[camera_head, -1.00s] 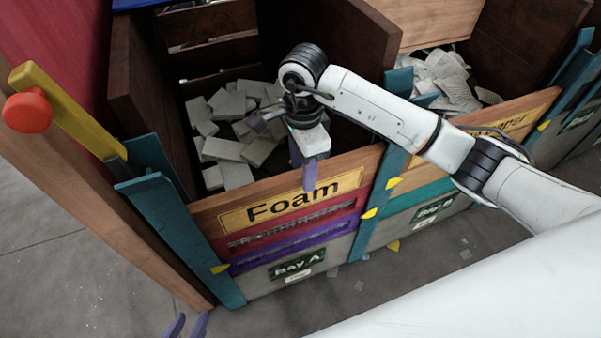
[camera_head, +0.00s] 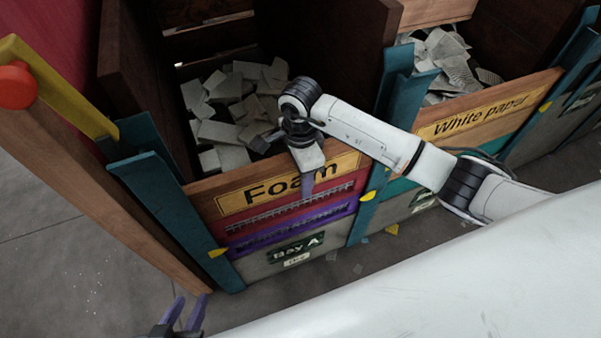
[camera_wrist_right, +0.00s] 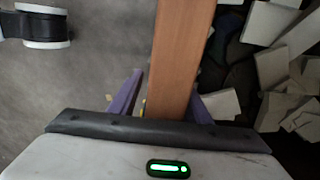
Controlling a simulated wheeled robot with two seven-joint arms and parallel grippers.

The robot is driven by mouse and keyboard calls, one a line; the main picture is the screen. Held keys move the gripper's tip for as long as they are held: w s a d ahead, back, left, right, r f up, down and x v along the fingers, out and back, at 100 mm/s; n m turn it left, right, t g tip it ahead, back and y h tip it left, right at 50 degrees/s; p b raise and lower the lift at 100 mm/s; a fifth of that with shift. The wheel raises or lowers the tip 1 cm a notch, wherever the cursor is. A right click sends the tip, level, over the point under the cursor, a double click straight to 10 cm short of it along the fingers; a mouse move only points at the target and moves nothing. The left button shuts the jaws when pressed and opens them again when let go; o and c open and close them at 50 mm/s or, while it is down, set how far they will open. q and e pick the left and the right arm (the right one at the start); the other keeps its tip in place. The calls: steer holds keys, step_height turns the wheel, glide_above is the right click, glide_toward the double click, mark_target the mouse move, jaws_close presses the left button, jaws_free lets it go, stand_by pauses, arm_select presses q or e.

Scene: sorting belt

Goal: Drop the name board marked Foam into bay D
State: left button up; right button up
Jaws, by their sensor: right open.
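The Foam board (camera_head: 232,203) is a wooden plank with a yellow label reading "Foam". It sits as the top board at the front of bay A, between two teal posts. My right gripper (camera_head: 301,172) is over its top edge, near the right end of the label. In the right wrist view the open fingers of my right gripper (camera_wrist_right: 163,105) straddle the board's top edge (camera_wrist_right: 185,55), one on each side. Whether they touch it is unclear. My left gripper (camera_head: 185,312) is low at the left, fingers apart and empty. I cannot identify bay D.
Red and purple slats and a grey panel with the Bay A sign (camera_head: 295,247) are below the board. Grey foam blocks (camera_head: 225,110) fill the bay. The neighbouring bay has a White paper board (camera_head: 485,118). A yellow lever with a red knob (camera_head: 17,88) stands left.

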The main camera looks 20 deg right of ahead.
steer(key=shift+c, duration=0.2)
jaws_close()
steer(key=c, duration=0.8)
jaws_free()
jaws_close()
